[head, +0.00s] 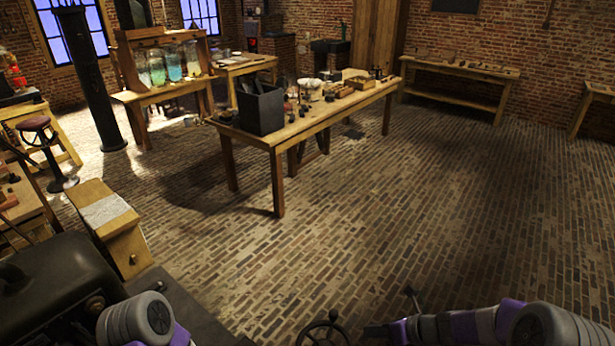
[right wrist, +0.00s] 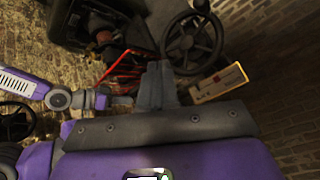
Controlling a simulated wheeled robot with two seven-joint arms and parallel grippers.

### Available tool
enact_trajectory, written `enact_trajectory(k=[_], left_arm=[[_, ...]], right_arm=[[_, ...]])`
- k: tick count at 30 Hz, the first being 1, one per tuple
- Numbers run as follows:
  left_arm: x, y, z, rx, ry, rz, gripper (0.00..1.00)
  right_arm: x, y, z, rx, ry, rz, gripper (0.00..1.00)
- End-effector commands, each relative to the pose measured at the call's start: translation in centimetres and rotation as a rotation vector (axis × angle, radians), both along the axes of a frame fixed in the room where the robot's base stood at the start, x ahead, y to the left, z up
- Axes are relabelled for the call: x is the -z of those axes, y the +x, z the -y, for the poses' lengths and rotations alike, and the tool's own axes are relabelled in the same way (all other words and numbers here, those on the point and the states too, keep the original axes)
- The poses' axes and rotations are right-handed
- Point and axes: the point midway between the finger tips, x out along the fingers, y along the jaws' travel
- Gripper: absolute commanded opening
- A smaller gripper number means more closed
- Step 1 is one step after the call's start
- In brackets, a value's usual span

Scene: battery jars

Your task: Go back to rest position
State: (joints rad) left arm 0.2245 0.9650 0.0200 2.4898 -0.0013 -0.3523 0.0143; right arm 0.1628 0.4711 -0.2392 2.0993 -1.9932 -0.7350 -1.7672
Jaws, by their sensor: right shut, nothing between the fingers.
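My right arm comes in at the bottom right of the head view, and its gripper (head: 376,333) points left, low in the picture. In the right wrist view the right gripper's dark fingers (right wrist: 160,84) are together, with nothing seen between them. My left arm shows only in part at the bottom left of the head view; its gripper is not seen there. Glass battery jars (head: 174,64) with bluish and greenish liquid stand on a wooden stand (head: 128,67) at the back left, far from both arms.
A long wooden table (head: 298,129) holds a dark box (head: 261,108) and several small items. A handwheel (head: 323,332) stands near the right gripper; a larger black wheel (right wrist: 192,44) is beyond its fingers in the right wrist view. The brick floor (head: 400,220) is open at centre and right.

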Motion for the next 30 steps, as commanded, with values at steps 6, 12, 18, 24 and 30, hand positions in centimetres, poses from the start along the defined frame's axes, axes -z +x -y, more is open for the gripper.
enact_trajectory(k=[6,12,18,24,30], left_arm=[[2.0,0.0,0.0,0.000,0.000,-0.001,0.00],[3.8,0.0,0.0,0.000,0.000,0.000,0.00],[5.5,0.0,0.0,-0.001,0.000,-0.001,0.00],[7.1,0.0,0.0,0.000,0.000,-0.001,0.00],[8.0,0.0,0.0,0.000,0.000,-0.001,0.00]], right_arm=[[5.8,0.4,-2.9,0.513,0.299,-0.426,0.00],[12.5,-1.1,-4.4,1.098,0.580,-0.916,0.00],[19.5,-5.2,-5.4,1.735,0.806,-1.383,0.00],[25.5,-11.9,-6.5,2.436,0.960,-1.728,0.00],[28.2,-17.3,-7.3,-2.161,-0.751,1.322,0.00]])
